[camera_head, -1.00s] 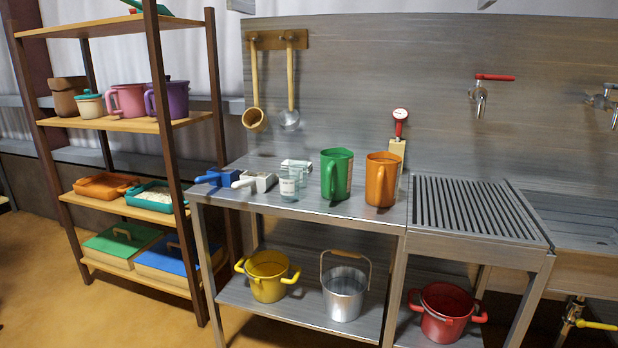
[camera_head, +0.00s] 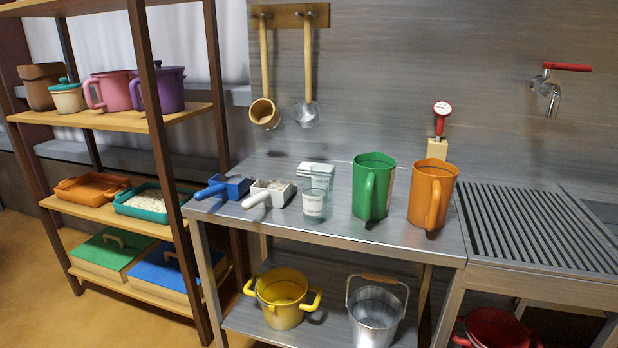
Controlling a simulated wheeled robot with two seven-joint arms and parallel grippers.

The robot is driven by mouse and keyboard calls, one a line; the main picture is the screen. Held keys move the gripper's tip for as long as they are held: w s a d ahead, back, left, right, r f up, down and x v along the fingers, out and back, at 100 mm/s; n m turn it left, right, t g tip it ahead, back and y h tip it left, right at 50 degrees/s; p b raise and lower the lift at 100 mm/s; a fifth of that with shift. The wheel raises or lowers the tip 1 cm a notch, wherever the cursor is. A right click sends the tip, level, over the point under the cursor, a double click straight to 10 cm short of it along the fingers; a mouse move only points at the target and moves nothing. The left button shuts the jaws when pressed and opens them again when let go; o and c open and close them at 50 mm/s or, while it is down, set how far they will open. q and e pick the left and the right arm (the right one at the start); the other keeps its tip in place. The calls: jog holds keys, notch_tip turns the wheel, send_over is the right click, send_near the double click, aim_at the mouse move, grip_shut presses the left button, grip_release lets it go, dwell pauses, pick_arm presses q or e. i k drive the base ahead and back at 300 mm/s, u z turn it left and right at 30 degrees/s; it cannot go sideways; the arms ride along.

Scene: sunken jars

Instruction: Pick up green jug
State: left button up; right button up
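The green jug (camera_head: 373,188) stands upright on the steel table (camera_head: 330,236), between a clear glass and an orange jug. Its handle faces the front. Neither of my grippers shows in the head view.
The orange jug (camera_head: 432,194) stands close to the right of the green one. The clear glass (camera_head: 315,195), a white scoop (camera_head: 270,193) and a blue scoop (camera_head: 224,187) are to the left. A slatted drainer (camera_head: 535,228) adjoins the table at right. A wooden shelf (camera_head: 120,118) stands at left.

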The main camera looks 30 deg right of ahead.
aim_at(373, 173)
jog(key=z, duration=0.35)
jog(key=i, duration=1.1)
jog(key=z, duration=0.8)
